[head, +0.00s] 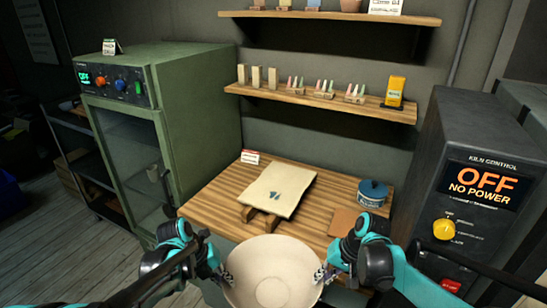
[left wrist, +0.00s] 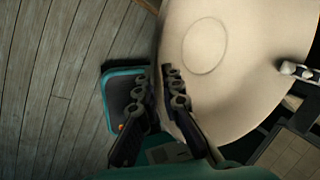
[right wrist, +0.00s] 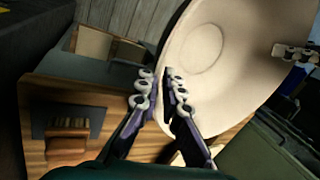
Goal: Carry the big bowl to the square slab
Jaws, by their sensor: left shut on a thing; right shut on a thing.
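The big bowl (head: 272,278) is cream-coloured and held between my two grippers in front of the workbench, at the bottom of the head view. My left gripper (head: 226,278) is shut on its left rim, and the left wrist view shows the fingers on the bowl wall (left wrist: 225,60). My right gripper (head: 322,274) is shut on its right rim; the bowl also fills much of the right wrist view (right wrist: 215,60). The square slab (head: 300,190) is pale, with a small dark blue-green mark, and lies on wooden supports on the workbench, beyond the bowl.
The wooden workbench (head: 215,192) also bears a blue lidded pot (head: 372,192), a brown board (head: 343,222) and a small sign (head: 250,157). A green cabinet (head: 200,105) stands left, a dark kiln control box (head: 480,190) right. A shelf (head: 320,101) with small items hangs above.

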